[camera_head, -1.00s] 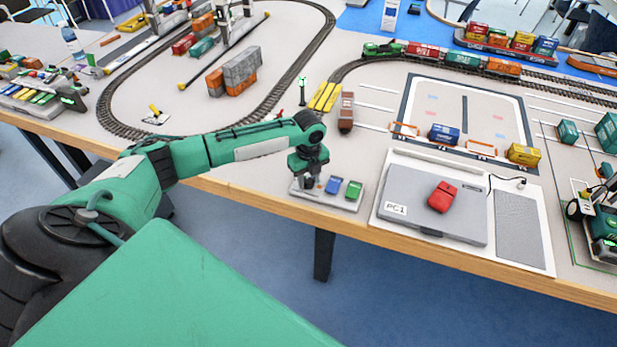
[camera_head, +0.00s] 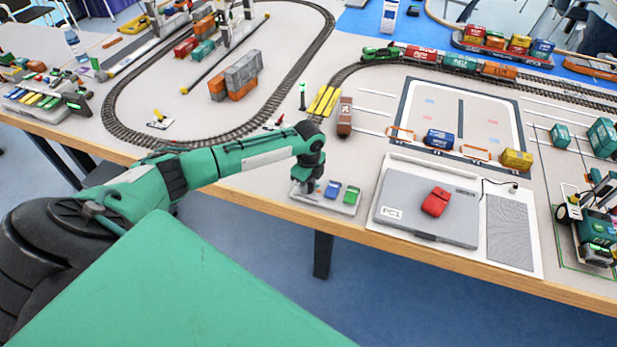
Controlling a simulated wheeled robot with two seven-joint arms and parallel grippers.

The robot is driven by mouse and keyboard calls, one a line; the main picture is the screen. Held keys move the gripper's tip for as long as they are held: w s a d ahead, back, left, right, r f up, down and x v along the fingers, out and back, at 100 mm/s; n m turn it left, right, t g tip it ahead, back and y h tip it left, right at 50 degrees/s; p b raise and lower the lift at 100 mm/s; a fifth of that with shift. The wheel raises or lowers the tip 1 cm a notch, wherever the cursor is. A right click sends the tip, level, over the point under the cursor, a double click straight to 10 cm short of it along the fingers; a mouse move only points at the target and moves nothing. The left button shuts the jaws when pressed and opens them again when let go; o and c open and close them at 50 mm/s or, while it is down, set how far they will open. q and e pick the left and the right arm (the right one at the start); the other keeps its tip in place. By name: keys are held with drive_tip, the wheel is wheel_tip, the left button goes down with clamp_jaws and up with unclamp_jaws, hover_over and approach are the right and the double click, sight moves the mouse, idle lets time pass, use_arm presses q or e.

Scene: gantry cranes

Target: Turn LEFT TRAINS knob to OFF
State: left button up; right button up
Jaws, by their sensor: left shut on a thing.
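A small light grey control box (camera_head: 345,208) sits at the table's front edge, with a blue button (camera_head: 333,189) and a green button (camera_head: 351,194) on top. My left gripper (camera_head: 304,188) points down onto the left end of this box. It is shut on the knob there, which the fingers hide. The knob's label and its pointing direction cannot be read. My right gripper is not in view.
A model rail loop (camera_head: 275,105) fills the back left.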

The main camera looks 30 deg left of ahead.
use_arm(q)
drive_tip(key=shift+r+n+p, duration=0.1)
drive_tip(key=shift+n+p, duration=0.8)
drive_tip(key=shift+n, duration=0.3)
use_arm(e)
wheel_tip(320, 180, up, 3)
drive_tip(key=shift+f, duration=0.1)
use_arm(q)
drive_tip(key=shift+n, duration=0.4)
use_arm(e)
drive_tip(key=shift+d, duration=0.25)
use_arm(q)
drive_tip(key=o, duration=1)
drive_tip(key=shift+c, duration=0.2)
wheel_tip(320, 180, up, 14)
drive_tip(key=b, duration=0.2)
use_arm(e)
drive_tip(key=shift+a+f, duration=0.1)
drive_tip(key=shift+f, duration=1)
